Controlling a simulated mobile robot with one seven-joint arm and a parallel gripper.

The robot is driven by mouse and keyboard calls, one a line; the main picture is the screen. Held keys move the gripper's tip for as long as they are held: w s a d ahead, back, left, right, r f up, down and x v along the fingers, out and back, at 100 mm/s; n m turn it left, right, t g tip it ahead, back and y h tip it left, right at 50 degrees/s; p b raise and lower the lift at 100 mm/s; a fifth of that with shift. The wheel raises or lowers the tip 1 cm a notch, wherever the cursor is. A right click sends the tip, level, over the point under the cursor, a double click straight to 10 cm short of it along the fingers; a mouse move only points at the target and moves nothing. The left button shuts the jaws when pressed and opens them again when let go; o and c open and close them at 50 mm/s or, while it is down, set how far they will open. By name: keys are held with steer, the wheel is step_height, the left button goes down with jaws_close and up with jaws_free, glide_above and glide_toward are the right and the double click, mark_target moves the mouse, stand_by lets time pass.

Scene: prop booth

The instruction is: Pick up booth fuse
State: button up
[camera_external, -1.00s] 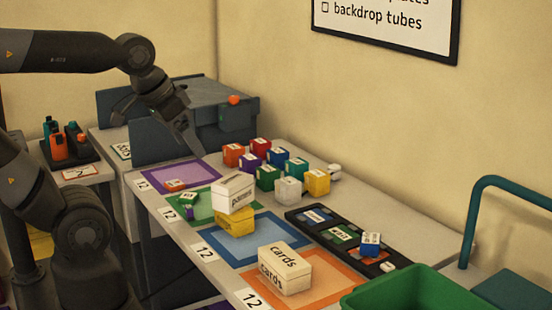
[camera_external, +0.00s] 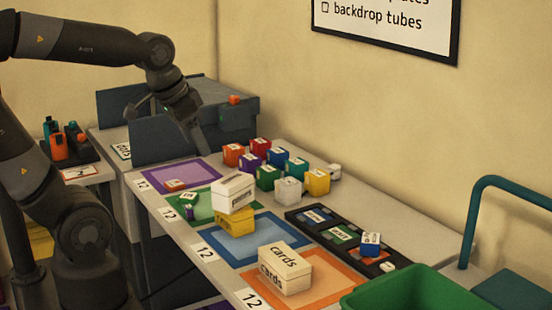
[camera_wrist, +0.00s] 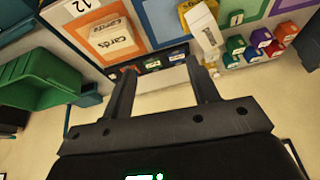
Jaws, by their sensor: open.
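I cannot tell which object is the booth fuse; no label I can read names it. Several small labelled cubes stand on the table, among them a red cube (camera_external: 260,147), a yellow cube (camera_external: 317,182) and a white cube (camera_external: 288,190). A blue cube (camera_external: 371,244) sits on the dark slotted tray (camera_external: 297,216). A small white piece (camera_external: 387,267) lies at the tray's near end. My gripper (camera_external: 200,143) is above the table's far left part, by the grey bin. In the wrist view my gripper (camera_wrist: 163,78) is open and empty, fingers apart.
A white box rests on a yellow box (camera_external: 236,221). A cards box (camera_external: 285,268) lies on the orange mat (camera_external: 347,286). A green bin (camera_external: 420,290) stands at the near right. A grey bin (camera_external: 225,103) is at the back. The purple mat (camera_external: 205,172) is mostly clear.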

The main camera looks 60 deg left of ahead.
steer(key=w+a+f+g, duration=0.2)
steer(key=w+a+f, duration=0.2)
steer(key=a, duration=0.2)
steer(key=m+g, duration=0.2)
steer(key=g, duration=0.1)
glide_above(189, 207)
step_height(189, 207, down, 13)
steer(key=shift+h, duration=0.3)
step_height(189, 207, down, 4)
steer(key=shift+s+f, duration=0.1)
steer(key=shift+f, duration=3.15)
steer(key=shift+c, duration=0.3)
steer(key=c, duration=1)
